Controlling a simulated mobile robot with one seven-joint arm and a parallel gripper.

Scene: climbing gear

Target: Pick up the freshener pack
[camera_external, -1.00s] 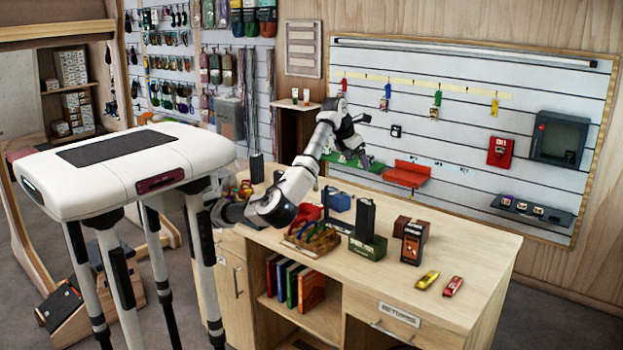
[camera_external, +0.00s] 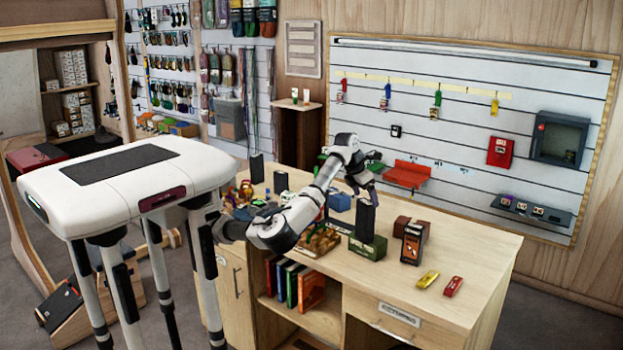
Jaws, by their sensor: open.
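I cannot tell for certain which item is the freshener pack. My gripper (camera_external: 368,190) is over the counter, pointing down, above and behind the tall black item on the green box (camera_external: 367,246). It is open, with nothing visible in it. Its fingertips are small and hard to make out here.
A brown-red box (camera_external: 418,226) stands behind the dark pack. A yellow item (camera_external: 428,279) and a red item (camera_external: 453,286) lie near the right front. A blue item (camera_external: 339,202) and other small goods crowd the left. The counter's right end is clear.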

